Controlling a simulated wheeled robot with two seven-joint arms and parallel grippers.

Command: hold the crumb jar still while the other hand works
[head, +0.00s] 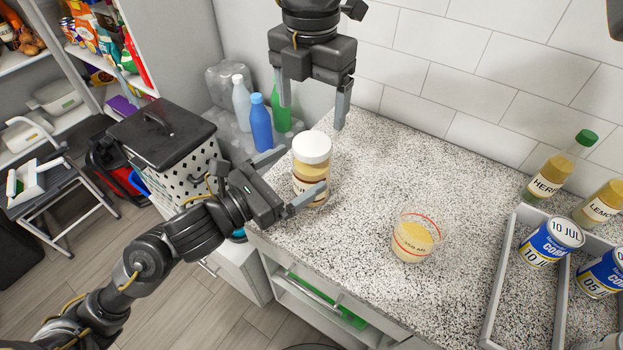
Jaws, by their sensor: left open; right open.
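The crumb jar (313,150), a clear jar with a white lid and tan contents, stands upright near the counter's left edge. Its label is partly covered by a finger. My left gripper (304,170) is open at the jar, one finger at its left side and the other across its lower front; I cannot tell whether they touch it. My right gripper (314,106) is open and empty above and behind the jar, fingers pointing down, apart from the lid.
A measuring cup (414,238) with tan contents stands to the right on the speckled counter (370,180). A grey divided tray (507,270) holds cans (551,242) at the right, with bottles (560,170) behind. Blue (260,124) and green bottles stand left of the counter. The counter's middle is clear.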

